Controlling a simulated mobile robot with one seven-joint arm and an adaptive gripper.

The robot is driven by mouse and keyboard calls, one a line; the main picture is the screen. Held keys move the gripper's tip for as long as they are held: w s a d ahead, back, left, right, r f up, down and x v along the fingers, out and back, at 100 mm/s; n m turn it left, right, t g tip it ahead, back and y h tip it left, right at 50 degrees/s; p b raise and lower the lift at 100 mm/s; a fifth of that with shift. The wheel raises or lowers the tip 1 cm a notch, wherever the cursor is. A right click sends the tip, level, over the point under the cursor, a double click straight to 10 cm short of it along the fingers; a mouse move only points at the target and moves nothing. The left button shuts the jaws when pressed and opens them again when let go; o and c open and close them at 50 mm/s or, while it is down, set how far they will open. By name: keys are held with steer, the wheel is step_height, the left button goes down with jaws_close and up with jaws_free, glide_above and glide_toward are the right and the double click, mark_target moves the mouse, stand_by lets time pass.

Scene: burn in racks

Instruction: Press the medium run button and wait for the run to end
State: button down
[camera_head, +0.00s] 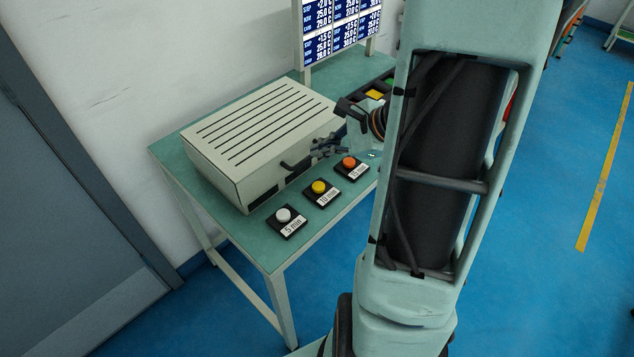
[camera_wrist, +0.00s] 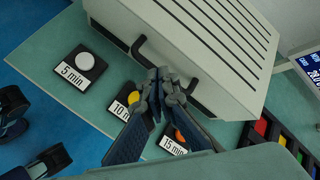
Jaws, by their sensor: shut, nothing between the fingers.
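The medium run button is the yellow one (camera_head: 319,187) on a black base labelled "10 min", between the white "5 min" button (camera_head: 284,215) and the orange "15 min" button (camera_head: 349,162). In the wrist view the yellow button (camera_wrist: 134,97) is partly covered by my fingers. My gripper (camera_head: 318,151) is shut and empty. In the head view its tips appear beyond the row of buttons, near the front of the grey slotted box (camera_head: 240,185). I see no clear contact with the yellow button. The orange button (camera_wrist: 179,136) is also partly covered in the wrist view.
The buttons and box stand on a green table (camera_head: 258,252). The box has a black handle (camera_head: 297,164) close to my fingers. A display panel (camera_head: 341,27) with rows of readings stands at the back. A tray with coloured compartments (camera_wrist: 281,139) lies beside the box.

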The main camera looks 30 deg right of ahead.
steer(key=shift+s+f, duration=0.1)
steer(key=b, duration=0.7)
glide_above(321, 187)
step_height(321, 187, down, 8)
steer(key=shift+r, duration=0.15)
steer(key=shift+f+b, duration=0.3)
steer(key=shift+f, duration=0.15)
stand_by(0.8)
steer(key=shift+f+b, duration=0.45)
steer(key=shift+b, duration=0.15)
steer(key=shift+f+b, duration=0.35)
steer(key=shift+b, duration=0.05)
stand_by(0.5)
steer(key=shift+r, duration=0.15)
steer(key=shift+r+p, duration=0.55)
steer(key=shift+r, duration=0.1)
steer(key=shift+r, duration=0.1)
